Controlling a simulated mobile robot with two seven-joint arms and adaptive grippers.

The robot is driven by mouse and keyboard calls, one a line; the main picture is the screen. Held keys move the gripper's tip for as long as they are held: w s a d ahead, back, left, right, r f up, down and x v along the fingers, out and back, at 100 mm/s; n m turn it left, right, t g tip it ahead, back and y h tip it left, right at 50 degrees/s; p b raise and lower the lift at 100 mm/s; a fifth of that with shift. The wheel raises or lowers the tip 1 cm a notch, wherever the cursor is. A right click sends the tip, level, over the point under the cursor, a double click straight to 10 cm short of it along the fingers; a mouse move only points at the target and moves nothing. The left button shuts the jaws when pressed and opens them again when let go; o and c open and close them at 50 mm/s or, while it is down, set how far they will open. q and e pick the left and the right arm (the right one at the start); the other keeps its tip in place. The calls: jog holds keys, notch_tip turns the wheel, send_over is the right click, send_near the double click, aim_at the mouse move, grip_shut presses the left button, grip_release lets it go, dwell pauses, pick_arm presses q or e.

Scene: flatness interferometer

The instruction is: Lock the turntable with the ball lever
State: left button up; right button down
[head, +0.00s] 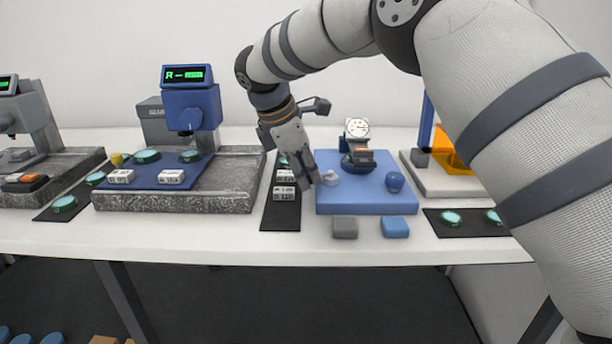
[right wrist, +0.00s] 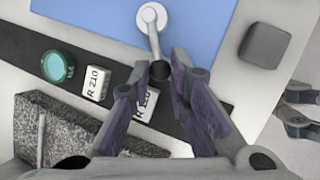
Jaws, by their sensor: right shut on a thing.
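The ball lever (right wrist: 155,42) is a pale arm on a round white pivot (right wrist: 151,17) at the edge of the blue base plate (right wrist: 200,20). Its dark ball end (right wrist: 160,71) sits between the fingertips of my right gripper (right wrist: 160,76), which is shut on it. In the head view my right gripper (head: 308,178) points down at the left side of the blue base plate (head: 350,204) and hides part of the lever. My left gripper is not in view.
A blue knob (head: 394,181) stands on the plate's right side. A black strip (head: 280,214) with labelled blocks lies to the left, beside a granite base (head: 225,200). A grey block (head: 344,227) and a blue block (head: 395,227) lie in front. The table's front edge is clear.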

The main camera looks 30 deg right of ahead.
jog(key=shift+w+f+m+g+b, duration=0.1)
jog(key=shift+w+m+g+b, duration=0.35)
jog(key=shift+m, duration=0.35)
jog(key=c, duration=1.5)
grip_release()
jog(key=v, duration=1.2)
jog(key=shift+f, duration=0.1)
